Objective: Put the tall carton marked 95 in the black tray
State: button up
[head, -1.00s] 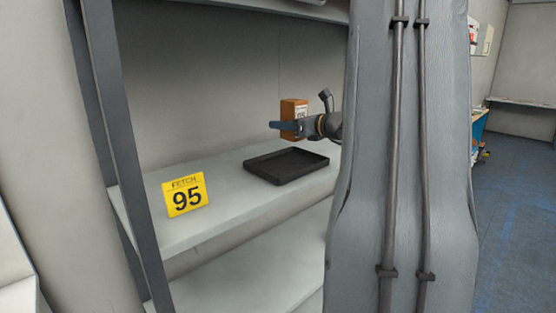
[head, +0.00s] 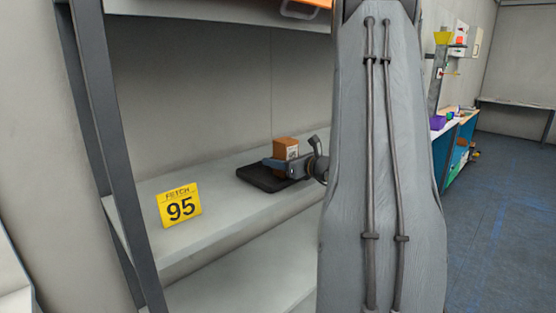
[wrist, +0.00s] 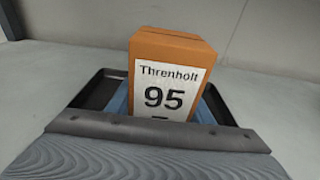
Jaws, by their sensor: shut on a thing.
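The tall orange-brown carton (head: 285,148) has a white label reading "Threnholt 95", which shows in the wrist view (wrist: 165,88). My gripper (head: 283,165) is shut on the carton and holds it upright. The black tray (head: 257,180) lies on the shelf. The carton is over the tray in the head view, and the tray's rim (wrist: 92,88) shows on both sides of the carton in the wrist view. My gripper hides the carton's lower end, so I cannot tell whether it touches the tray floor.
A yellow sign reading "FETCH 95" (head: 180,207) stands on the grey shelf (head: 222,207) to the left of the tray. A dark upright post (head: 112,150) stands at the shelf's left end. My arm hides the shelf's right part. A blue workbench (head: 455,145) is far off at right.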

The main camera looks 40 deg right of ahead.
jog(key=shift+f, duration=0.1)
jog(key=o, duration=1.3)
jog(key=shift+r, duration=0.2)
jog(key=s+b, duration=0.1)
jog(key=s, duration=0.3)
jog(key=s+r+b, duration=0.1)
jog(key=s, duration=0.3)
jog(key=s+d+b, duration=0.1)
jog(key=s, duration=0.2)
jog(key=shift+s+r, duration=0.3)
jog(key=shift+s, duration=0.1)
